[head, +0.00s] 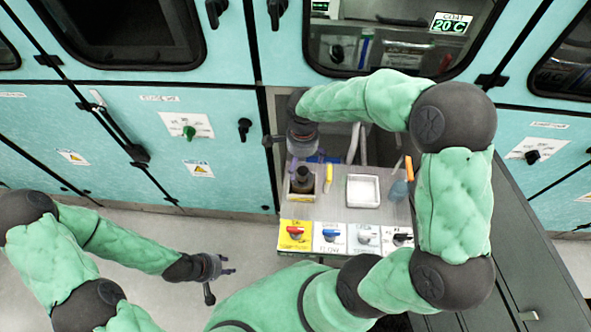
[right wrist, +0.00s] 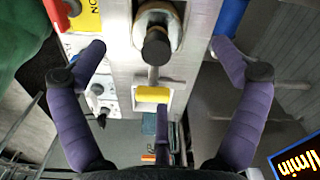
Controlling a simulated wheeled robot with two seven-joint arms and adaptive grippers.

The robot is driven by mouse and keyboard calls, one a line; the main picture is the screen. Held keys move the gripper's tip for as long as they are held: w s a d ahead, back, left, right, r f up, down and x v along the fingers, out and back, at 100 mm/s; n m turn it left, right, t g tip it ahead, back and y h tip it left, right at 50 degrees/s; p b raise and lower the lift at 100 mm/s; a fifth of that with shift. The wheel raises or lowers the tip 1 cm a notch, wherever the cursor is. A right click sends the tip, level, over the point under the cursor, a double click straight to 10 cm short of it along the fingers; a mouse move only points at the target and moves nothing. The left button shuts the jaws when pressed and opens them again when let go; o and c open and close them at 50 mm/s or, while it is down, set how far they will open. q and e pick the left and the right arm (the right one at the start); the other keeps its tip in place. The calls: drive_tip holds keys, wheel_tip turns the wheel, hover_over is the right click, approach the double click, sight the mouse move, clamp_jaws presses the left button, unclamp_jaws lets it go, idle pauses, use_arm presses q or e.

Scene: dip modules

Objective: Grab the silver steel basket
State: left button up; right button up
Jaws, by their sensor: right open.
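I cannot pick out a silver steel basket with certainty. A pale square tray (head: 362,190) with a light rim sits on the small worktop. To its left, a dark upright object (head: 302,183) stands in a shallow light-walled holder. My right gripper (head: 304,165) is over that holder, pointing down. In the right wrist view its purple fingers (right wrist: 158,47) are spread wide with nothing held; a metal fitting with a dark round knob (right wrist: 157,46) shows between them, with contact not clear. My left gripper (head: 221,283) is low at left, away from the worktop, with its fingers apart and empty.
The worktop (head: 330,208) is set into teal cabinets (head: 215,100). A dark grey cabinet (head: 530,240) is at right.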

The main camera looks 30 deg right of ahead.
sight(302, 169)
drive_tip(key=shift+w+d+r, duration=0.1)
drive_tip(key=shift+w+d, duration=0.05)
wheel_tip(302, 169, down, 6)
drive_tip(key=shift+r+b, duration=0.25)
drive_tip(key=shift+b, duration=0.7)
drive_tip(key=f, duration=0.1)
drive_tip(key=f+b, duration=0.1)
drive_tip(key=f, duration=0.1)
drive_tip(key=s+f+b, duration=0.1)
drive_tip(key=f, duration=0.1)
drive_tip(key=shift+d, duration=0.1)
drive_tip(key=c, duration=1.4)
